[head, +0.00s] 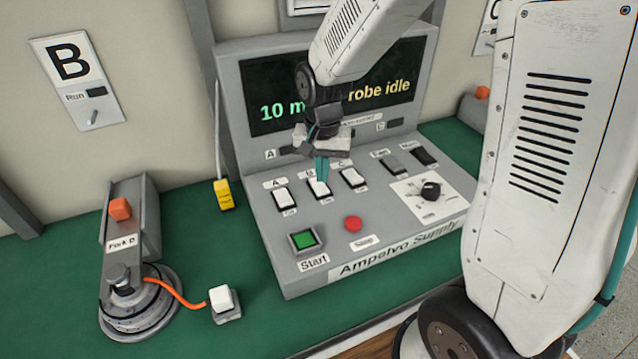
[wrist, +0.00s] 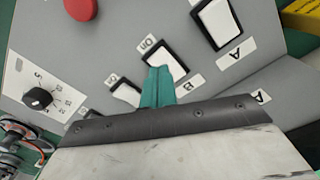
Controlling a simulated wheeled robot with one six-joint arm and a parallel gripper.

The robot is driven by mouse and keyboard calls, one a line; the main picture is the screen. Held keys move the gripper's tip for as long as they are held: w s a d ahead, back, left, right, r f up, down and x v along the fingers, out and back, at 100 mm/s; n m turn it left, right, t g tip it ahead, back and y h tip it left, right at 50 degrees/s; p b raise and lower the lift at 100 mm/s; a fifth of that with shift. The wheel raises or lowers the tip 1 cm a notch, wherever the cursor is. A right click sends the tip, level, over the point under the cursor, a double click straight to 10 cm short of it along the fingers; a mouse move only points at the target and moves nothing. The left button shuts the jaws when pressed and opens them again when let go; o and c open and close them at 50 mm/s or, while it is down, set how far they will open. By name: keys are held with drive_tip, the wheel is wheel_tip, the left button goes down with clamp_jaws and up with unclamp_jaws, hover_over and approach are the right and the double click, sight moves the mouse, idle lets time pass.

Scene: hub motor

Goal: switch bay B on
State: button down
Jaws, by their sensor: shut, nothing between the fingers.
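The grey supply console (head: 370,245) has a row of white rocker switches labelled A (head: 284,198), B (head: 319,188) and C (head: 353,177). My gripper (head: 321,174) is shut and empty, its teal fingers pointing down at the B switch. In the wrist view the fingertips (wrist: 158,74) overlap the lower edge of the B switch (wrist: 165,54); whether they touch it I cannot tell. The A switch (wrist: 216,24) and C switch (wrist: 127,94) lie on either side. The console screen (head: 375,85) is partly hidden by my arm and shows "10 m" and "robe idle".
A green Start button (head: 304,239), red Stop button (head: 353,223) and black knob (head: 431,190) are on the console. A wall plate B (head: 75,75) has a small lever. At left stand a Pack B fixture (head: 123,242) and a cabled white-topped block (head: 223,302). Green bench is clear between.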

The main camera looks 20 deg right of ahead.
sight(322, 190)
wheel_tip(322, 190, up, 4)
drive_tip(key=shift+r, duration=0.2)
idle(0.3)
idle(0.4)
drive_tip(key=s+d+r+n, duration=0.1)
drive_tip(key=s+r+n, duration=0.1)
drive_tip(key=s+r, duration=0.2)
drive_tip(key=s+d+r+n+t, duration=0.1)
drive_tip(key=s+r+n, duration=0.1)
drive_tip(key=s, duration=0.9)
drive_tip(key=s+d+r+n, duration=0.1)
drive_tip(key=s+r+n, duration=0.1)
drive_tip(key=s+r, duration=0.3)
drive_tip(key=s, duration=0.3)
drive_tip(key=shift+r, duration=0.3)
